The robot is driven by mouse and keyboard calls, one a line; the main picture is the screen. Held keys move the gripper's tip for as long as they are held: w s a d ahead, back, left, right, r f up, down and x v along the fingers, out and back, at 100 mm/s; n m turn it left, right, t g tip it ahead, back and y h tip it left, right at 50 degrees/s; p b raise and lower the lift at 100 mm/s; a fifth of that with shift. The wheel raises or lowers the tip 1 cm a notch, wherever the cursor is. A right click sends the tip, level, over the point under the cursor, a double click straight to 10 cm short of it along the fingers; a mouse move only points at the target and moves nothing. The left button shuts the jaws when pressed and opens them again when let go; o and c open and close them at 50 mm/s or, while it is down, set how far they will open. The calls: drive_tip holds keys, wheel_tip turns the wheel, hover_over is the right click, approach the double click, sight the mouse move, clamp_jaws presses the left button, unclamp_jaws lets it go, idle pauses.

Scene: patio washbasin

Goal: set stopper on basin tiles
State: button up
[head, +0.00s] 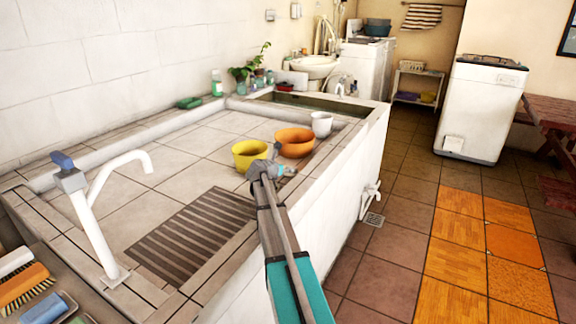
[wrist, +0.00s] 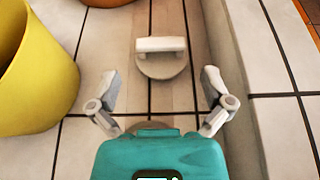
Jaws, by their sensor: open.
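The stopper, a pale grey disc with a white bar handle (wrist: 160,45), rests on the basin tiles (wrist: 204,16) in the wrist view, handle up. My gripper (wrist: 160,76) is open and empty. Its two fingers are spread wide, one on each side, with the stopper centred ahead and its handle beyond the fingertips. I see no finger touching it. In the head view my gripper (head: 268,168) is low over the basin tiles (head: 165,165), beside the yellow bowl; I cannot make out the stopper clearly there.
The yellow bowl (head: 249,155) is close on the left of my gripper. An orange bowl (head: 295,142) and a white cup (head: 321,124) stand beyond it. The basin's raised wall is close on the right. A slatted drain area (head: 195,232) and white tap (head: 95,220) are nearer. Tiles at the left are clear.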

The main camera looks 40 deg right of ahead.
drive_tip(key=p+v, duration=0.1)
drive_tip(key=v, duration=0.4)
drive_tip(key=shift+s+a+r+p, duration=0.1)
drive_tip(key=shift+a+r+p, duration=0.1)
drive_tip(key=shift+p, duration=0.2)
drive_tip(key=shift+v, duration=0.75)
